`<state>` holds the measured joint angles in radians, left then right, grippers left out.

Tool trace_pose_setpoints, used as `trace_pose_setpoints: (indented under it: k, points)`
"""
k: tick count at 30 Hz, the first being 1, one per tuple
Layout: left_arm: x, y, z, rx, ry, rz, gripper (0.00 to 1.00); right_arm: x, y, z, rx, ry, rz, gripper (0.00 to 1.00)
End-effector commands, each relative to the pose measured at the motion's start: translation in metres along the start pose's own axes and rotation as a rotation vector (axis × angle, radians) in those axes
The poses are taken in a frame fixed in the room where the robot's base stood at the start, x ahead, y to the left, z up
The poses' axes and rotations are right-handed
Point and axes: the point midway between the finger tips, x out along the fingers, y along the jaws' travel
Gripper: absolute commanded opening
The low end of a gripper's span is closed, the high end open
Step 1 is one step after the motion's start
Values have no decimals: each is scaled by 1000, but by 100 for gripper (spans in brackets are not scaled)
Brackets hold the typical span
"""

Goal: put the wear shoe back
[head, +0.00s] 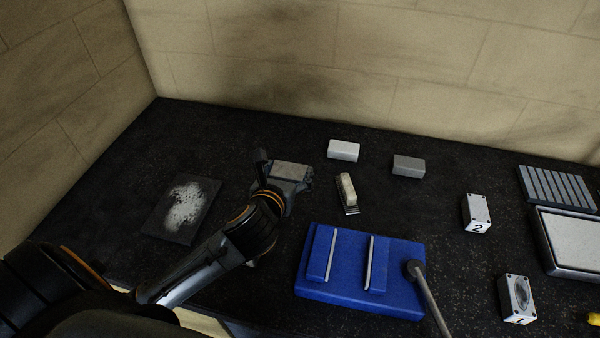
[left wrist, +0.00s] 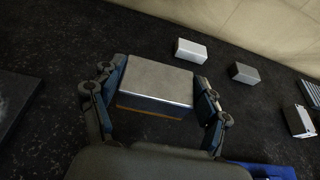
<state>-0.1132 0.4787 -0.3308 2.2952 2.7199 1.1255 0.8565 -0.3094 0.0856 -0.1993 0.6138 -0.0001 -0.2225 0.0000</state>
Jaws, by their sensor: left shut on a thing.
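My left gripper (head: 290,178) is shut on a grey-topped block (head: 291,170), held between its two fingers. A blue body (head: 335,292) with two raised blue blocks, each with a pale strip, and a grey rod with a round end (head: 413,268) lies right of and nearer than the gripper. My right gripper is not in view.
A white block (head: 343,150), a grey block (head: 408,166) and a brush (head: 347,190) lie right of the gripper. Boxes marked 2 (head: 476,214) and 1 (head: 516,300), a slatted plate (head: 556,187) and a tray (head: 545,242) stand farther right. A dark powdery plate (head: 160,222) lies left.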

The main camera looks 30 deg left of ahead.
Motion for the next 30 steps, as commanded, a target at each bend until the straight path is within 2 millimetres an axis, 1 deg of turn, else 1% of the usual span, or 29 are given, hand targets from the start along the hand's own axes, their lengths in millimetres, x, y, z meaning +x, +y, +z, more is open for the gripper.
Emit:
trace_pose_setpoints:
  k: [1, 3, 6, 12, 20, 21, 26, 30]
  points:
    - [7, 10, 5, 6, -10, 3, 12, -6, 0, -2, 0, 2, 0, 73]
    - [17, 22, 2, 5, -9, 3, 12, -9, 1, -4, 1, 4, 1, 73]
    - [32, 32, -14, 2, -7, 2, 12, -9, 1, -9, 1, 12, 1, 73]
    - [53, 48, -32, 0, -10, -1, 12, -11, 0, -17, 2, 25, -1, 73]
    - [64, 56, -42, 0, -11, -1, 12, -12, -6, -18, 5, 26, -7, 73]
    - [67, 59, -45, 1, -10, -1, 12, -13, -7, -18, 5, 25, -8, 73]
    - [73, 58, -64, -1, -8, -2, 12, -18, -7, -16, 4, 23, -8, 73]
    - [76, 57, -71, 0, -10, -3, 12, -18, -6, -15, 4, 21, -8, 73]
